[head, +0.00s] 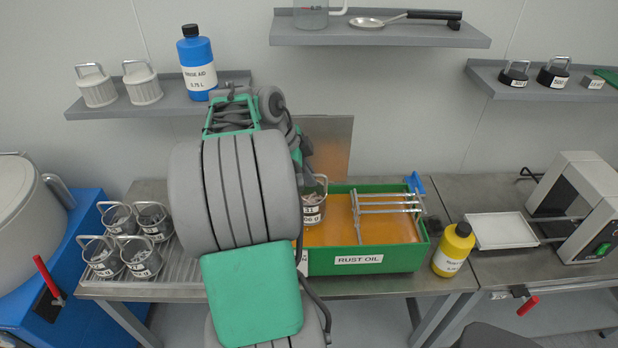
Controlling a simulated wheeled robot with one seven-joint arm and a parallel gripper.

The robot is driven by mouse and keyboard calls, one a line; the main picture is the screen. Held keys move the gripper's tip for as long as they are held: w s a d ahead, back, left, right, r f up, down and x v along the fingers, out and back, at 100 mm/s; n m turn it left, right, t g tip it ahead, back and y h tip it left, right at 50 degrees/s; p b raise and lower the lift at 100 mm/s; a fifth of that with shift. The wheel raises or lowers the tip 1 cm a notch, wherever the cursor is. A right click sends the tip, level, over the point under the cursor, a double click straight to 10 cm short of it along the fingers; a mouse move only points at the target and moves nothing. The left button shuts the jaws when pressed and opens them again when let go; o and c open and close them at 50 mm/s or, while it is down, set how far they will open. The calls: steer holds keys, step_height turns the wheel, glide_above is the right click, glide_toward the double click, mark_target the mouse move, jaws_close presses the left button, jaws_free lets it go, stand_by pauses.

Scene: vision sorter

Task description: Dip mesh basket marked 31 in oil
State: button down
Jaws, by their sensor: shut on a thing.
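The mesh basket marked 31 (313,211) is a small grey metal basket with a white label and light contents. It hangs upright at the left end of the green RUST OIL tank (400,262), in front of its back wall. The tank holds orange oil (340,233). I cannot tell whether the basket's bottom touches the oil. My gripper (314,180) is shut on the basket by its top handle. My own arm hides most of the gripper and the tank's left end.
A wire rack (386,209) spans the tank's right part. A yellow bottle (454,249) stands right of it, beside a white tray (502,231) and a grey machine (584,205). Several mesh baskets (142,262) stand at left on a ribbed drainer. Shelves hang above.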

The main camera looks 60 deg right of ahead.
step_height(320, 180, up, 5)
steer(key=p, duration=0.3)
steer(key=shift+r+p, duration=0.3)
steer(key=shift+r, duration=0.9)
